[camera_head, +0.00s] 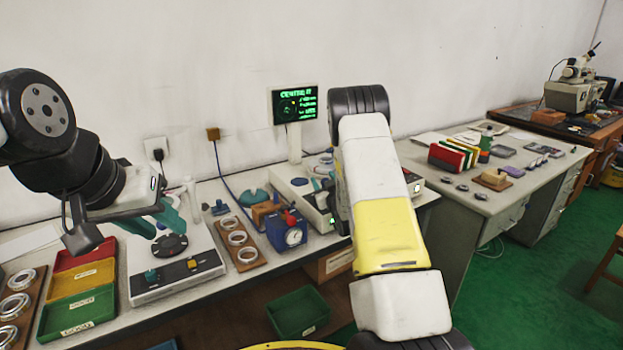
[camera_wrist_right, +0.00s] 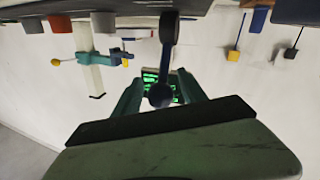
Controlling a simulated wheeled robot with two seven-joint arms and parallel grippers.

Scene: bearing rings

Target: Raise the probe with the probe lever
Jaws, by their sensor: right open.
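The probe lever (camera_wrist_right: 167,45) shows in the right wrist view as a dark blue arm with a round knob at its end. My right gripper (camera_wrist_right: 161,88) is open, with one teal finger on each side of the knob. I cannot tell whether either finger touches it. In the head view my right arm hides the right gripper and the lever. The grey measuring instrument (camera_head: 297,198) stands partly behind that arm. I cannot make out the probe for sure. My left gripper (camera_head: 158,222) has its teal fingers apart, above a black disc (camera_head: 170,245) on another device.
A green-lettered screen (camera_head: 295,104) stands on a post behind the instrument. A blue dial gauge box (camera_head: 288,230) and a wooden ring tray (camera_head: 237,244) lie left of it. Red, yellow and green bins (camera_head: 80,285) stand at the left. A second desk (camera_head: 500,190) is at the right.

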